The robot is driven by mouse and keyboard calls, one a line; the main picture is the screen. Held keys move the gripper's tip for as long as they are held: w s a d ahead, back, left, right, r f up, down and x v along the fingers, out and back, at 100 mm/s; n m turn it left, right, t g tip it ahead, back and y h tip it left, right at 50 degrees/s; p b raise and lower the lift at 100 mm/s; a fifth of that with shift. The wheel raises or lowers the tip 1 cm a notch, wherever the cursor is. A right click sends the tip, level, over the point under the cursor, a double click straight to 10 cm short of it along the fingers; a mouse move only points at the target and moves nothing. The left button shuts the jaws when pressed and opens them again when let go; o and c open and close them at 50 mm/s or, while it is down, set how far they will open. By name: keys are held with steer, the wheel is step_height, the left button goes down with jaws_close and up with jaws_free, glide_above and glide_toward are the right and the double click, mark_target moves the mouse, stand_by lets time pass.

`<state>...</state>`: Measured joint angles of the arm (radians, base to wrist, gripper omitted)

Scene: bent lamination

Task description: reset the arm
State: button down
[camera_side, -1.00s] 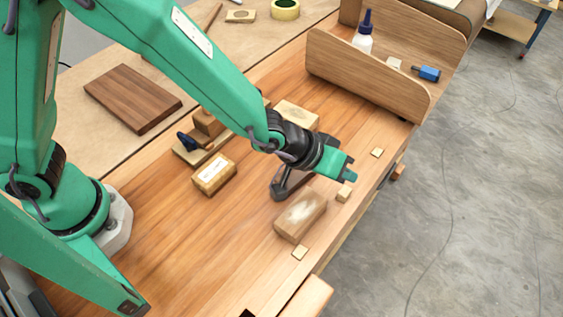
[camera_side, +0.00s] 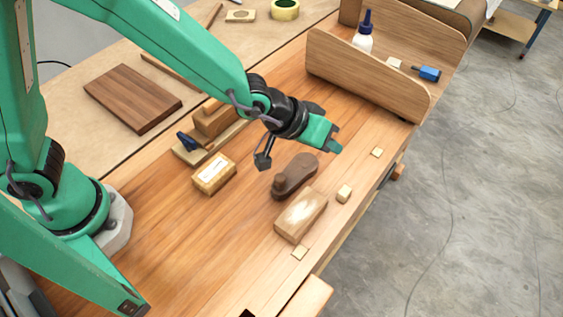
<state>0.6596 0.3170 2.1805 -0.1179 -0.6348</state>
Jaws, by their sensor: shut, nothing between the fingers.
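My gripper (camera_side: 334,143) is at the end of the green arm, above the wooden workbench (camera_side: 230,240). Its fingers are shut and hold nothing. It points to the right and a little downward, clear of the objects below it. A dark brown rounded wooden piece with a knob (camera_side: 295,176) lies on the bench below and left of the gripper. A light wooden block with a pale patch (camera_side: 301,215) lies in front of that piece.
A small wooden cube (camera_side: 344,193) sits near the bench's right edge. A labelled block (camera_side: 213,174) and a wooden fixture with a blue handle (camera_side: 212,125) stand left. A curved-sided wooden holder (camera_side: 365,80) with a white bottle (camera_side: 363,38) and a blue tool (camera_side: 429,73) stands behind.

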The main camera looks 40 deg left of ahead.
steer(key=s+a+r+y, duration=0.1)
steer(key=s+a+r, duration=0.1)
steer(key=a+r, duration=0.5)
steer(key=s+a+r+y, duration=0.15)
steer(key=a+r, duration=0.25)
steer(key=a, duration=0.7)
steer(key=s+a+r+g+y, duration=0.1)
steer(key=s+a+r+y, duration=0.2)
steer(key=s+a, duration=0.9)
steer(key=shift+s+a+r, duration=0.25)
steer(key=shift+s+a, duration=0.05)
steer(key=shift+s, duration=0.5)
